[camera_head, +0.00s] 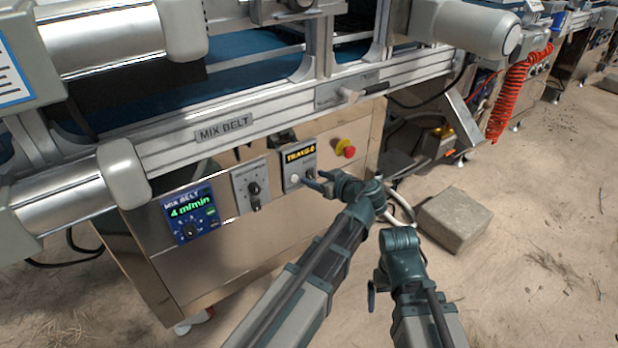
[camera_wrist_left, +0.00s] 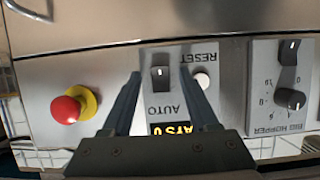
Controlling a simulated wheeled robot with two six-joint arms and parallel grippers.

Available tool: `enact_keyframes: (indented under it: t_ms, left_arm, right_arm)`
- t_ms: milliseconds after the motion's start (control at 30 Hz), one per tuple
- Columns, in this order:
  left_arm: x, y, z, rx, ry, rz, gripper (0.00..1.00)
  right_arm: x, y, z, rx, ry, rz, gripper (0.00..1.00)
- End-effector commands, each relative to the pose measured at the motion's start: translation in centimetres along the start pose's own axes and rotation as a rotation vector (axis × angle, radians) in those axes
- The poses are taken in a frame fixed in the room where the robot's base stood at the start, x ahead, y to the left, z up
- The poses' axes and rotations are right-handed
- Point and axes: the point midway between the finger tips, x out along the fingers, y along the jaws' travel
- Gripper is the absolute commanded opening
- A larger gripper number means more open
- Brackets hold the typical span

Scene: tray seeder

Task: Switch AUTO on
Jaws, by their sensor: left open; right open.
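The AUTO switch (camera_wrist_left: 161,84) is a small black knob with a white mark, on a grey panel (camera_wrist_left: 222,64) that appears upside down in the left wrist view. Beside it is the round white RESET button (camera_wrist_left: 201,81). My left gripper (camera_wrist_left: 159,71) is open, its two fingers on either side of the AUTO switch; I cannot tell whether they touch it. In the head view my left gripper (camera_head: 316,183) is in front of the panel (camera_head: 291,164) and partly hides the switch. My right gripper (camera_head: 374,289) is away from the panel, low on the right; its jaws are mostly hidden.
A yellow-collared red emergency button (camera_head: 347,149) is close to the panel. The hopper knobs (camera_head: 254,188) and the MIX BELT display (camera_head: 190,214) are to the left. A concrete block (camera_head: 454,218) lies on the sandy floor at the right, with open floor beyond.

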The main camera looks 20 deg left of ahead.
Motion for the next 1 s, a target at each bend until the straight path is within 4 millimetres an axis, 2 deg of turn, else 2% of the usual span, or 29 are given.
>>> enact_keyframes:
  t_ms: [167,400,500,733,1000]
  left_arm:
    - [0.0,0.0,0.0,0.000,0.000,0.000,0.58]
    - [0.0,0.0,0.0,0.000,0.000,0.000,0.15]
    - [0.0,0.0,0.0,0.000,0.000,0.000,0.00]
    - [0.1,0.0,0.2,0.000,0.007,0.000,0.00]
    - [0.5,0.0,1.2,0.002,0.151,0.000,0.00]
  right_arm:
    - [0.0,0.0,0.0,0.000,0.000,0.000,0.97]
    - [0.0,0.0,0.0,0.000,0.000,0.000,0.97]
    - [0.0,0.0,0.0,0.000,0.000,0.000,0.97]
    - [0.3,0.0,0.0,0.000,0.000,0.000,0.97]
    - [4.5,-0.4,-0.3,0.000,0.002,0.000,0.97]
